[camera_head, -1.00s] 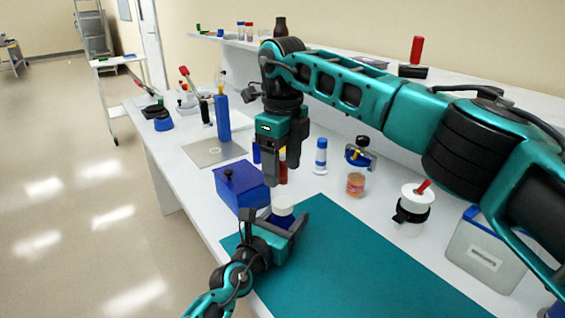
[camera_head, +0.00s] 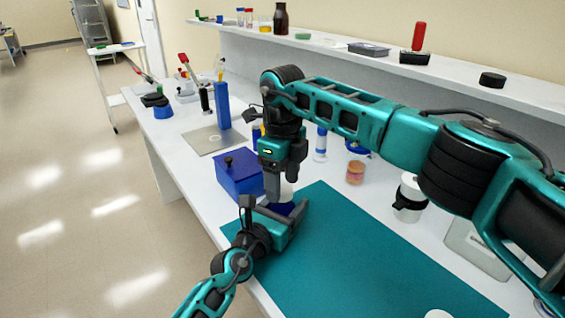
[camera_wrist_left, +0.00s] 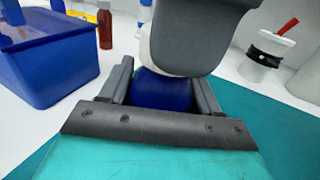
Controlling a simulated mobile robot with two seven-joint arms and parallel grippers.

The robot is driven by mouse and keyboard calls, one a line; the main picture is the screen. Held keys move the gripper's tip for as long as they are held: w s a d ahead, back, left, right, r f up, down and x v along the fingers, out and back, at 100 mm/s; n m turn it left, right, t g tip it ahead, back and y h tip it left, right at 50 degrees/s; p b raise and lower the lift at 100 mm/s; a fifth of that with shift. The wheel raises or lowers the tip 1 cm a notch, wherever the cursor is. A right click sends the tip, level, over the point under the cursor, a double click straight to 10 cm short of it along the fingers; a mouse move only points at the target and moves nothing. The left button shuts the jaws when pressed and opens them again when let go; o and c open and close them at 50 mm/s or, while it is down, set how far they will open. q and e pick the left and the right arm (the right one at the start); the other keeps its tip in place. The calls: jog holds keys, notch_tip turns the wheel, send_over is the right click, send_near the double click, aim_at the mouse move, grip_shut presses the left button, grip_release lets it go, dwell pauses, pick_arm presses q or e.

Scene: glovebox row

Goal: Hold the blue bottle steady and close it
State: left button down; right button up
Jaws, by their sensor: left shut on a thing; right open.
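The blue bottle (camera_head: 281,208) stands at the near left edge of the teal mat (camera_head: 370,260). My left gripper (camera_head: 274,213) is shut around its body. In the left wrist view the blue body (camera_wrist_left: 162,92) sits between the two jaws. A white cap (camera_head: 287,191) is on top of the bottle; how tightly it sits cannot be told. My right gripper (camera_head: 282,180) is open and points down at the cap from above. In the left wrist view one grey finger of it (camera_wrist_left: 200,35) covers much of the cap (camera_wrist_left: 146,52).
A blue box (camera_head: 238,178) stands close behind and left of the bottle. An orange-labelled jar (camera_head: 356,173), a white jar with a black band (camera_head: 409,198) and a blue-and-white bottle (camera_head: 320,146) stand farther back. The mat's middle is clear.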

jog(key=shift+f, duration=0.6)
jog(key=c, duration=1.1)
jog(key=shift+o, duration=0.2)
jog(key=o, duration=1.2)
jog(key=shift+o, duration=0.2)
jog(key=shift+r, duration=0.1)
notch_tip(320, 180, up, 12)
